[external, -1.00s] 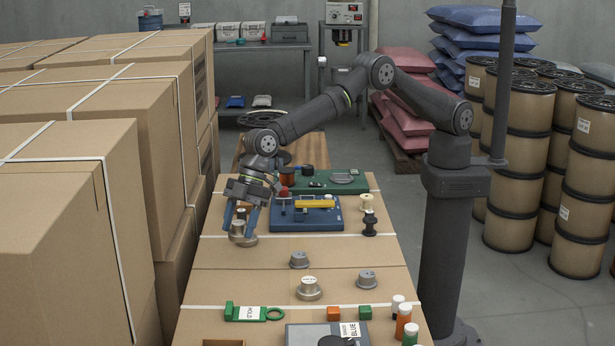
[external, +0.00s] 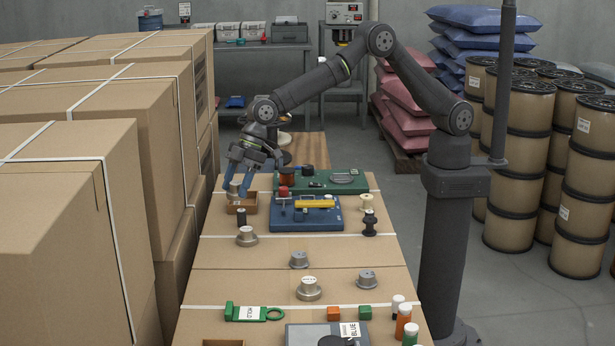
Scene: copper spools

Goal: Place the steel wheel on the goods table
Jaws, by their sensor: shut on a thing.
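My gripper (external: 241,188) is above the left far side of the cardboard work surface, fingers pointing down. It is shut on a small greyish metal piece (external: 234,187) that shows between and beside the blue fingers; its shape is mostly hidden, so I cannot tell for sure that it is the steel wheel. A silver, stepped round piece (external: 246,237) stands apart on the cardboard in front of the box. A wooden tabletop (external: 309,148) lies beyond the cardboard; I cannot tell if it is the goods table.
A blue tray (external: 330,225) with a yellow bar and a green tray (external: 318,187) lie right of the gripper. Several grey knobs, spools and bottles stand nearer. Tall cartons (external: 75,220) wall off the left. The cardboard's middle-left is mostly clear.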

